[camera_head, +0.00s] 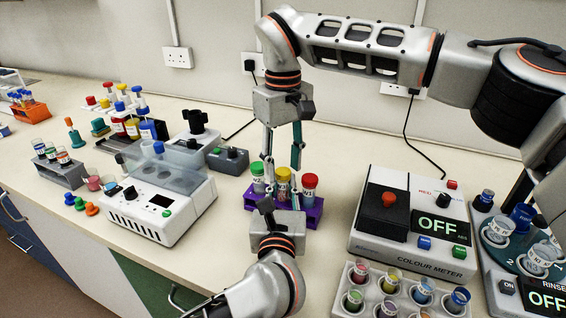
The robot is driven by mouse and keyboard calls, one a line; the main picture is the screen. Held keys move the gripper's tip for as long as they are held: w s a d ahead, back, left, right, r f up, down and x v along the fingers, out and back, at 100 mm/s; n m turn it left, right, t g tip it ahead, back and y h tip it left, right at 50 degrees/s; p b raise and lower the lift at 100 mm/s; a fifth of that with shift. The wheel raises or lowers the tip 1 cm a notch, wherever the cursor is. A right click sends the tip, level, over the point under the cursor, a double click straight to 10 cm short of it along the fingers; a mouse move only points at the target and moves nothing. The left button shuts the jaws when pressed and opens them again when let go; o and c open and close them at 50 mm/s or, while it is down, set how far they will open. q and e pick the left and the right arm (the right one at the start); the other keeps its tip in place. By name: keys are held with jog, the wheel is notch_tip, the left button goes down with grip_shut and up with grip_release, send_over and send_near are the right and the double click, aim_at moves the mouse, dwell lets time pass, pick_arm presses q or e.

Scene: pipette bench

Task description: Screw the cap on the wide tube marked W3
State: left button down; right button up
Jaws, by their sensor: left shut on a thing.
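A purple rack (312,217) holds three wide tubes with a green cap (257,168), a yellow cap (283,174) and a red cap (309,181).
A colour meter (415,262) stands right of the rack, with a tray of small cups (337,305) in front. A rinse station (535,275) is at the far right. A white machine with a clear lid (160,215) stands left. Some counter between machine and rack is clear.

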jog(key=shift+r, duration=2.25)
jog(key=shift+c, duration=0.5)
